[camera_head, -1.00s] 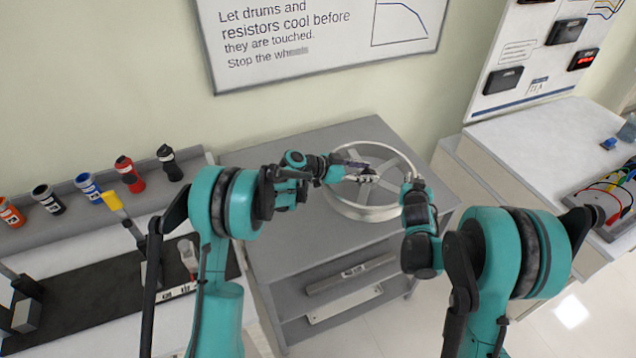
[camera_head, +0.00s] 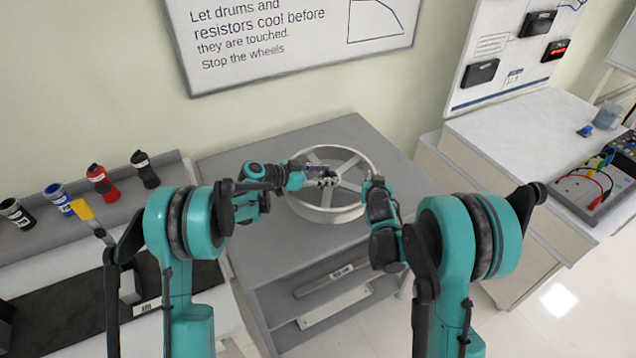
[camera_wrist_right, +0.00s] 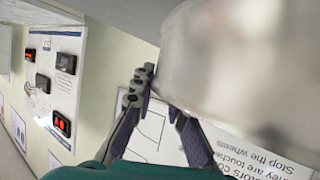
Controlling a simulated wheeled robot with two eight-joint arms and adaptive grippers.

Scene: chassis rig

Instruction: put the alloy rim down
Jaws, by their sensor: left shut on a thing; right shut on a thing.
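The alloy rim (camera_head: 332,214) is a pale silver spoked ring, lying flat over the grey table (camera_head: 262,235) in the head view. Whether its underside touches the tabletop cannot be told. My left gripper (camera_head: 326,175) reaches in from the left and is shut on the rim near its spokes. My right gripper (camera_head: 371,181) is shut on the rim's right edge, partly hidden by its own wrist. In the right wrist view the rim (camera_wrist_right: 235,60) fills the upper right as a blurred pale wall, at the right gripper's fingers (camera_wrist_right: 163,97).
The table has a lower shelf with flat bars (camera_head: 335,305). A bench with bottles (camera_head: 102,182) and a dark mat stands at left. A white cabinet (camera_head: 520,130) with a cable-covered device (camera_head: 598,180) stands at right. A sign (camera_head: 290,40) hangs behind. Bare tabletop shows around the rim.

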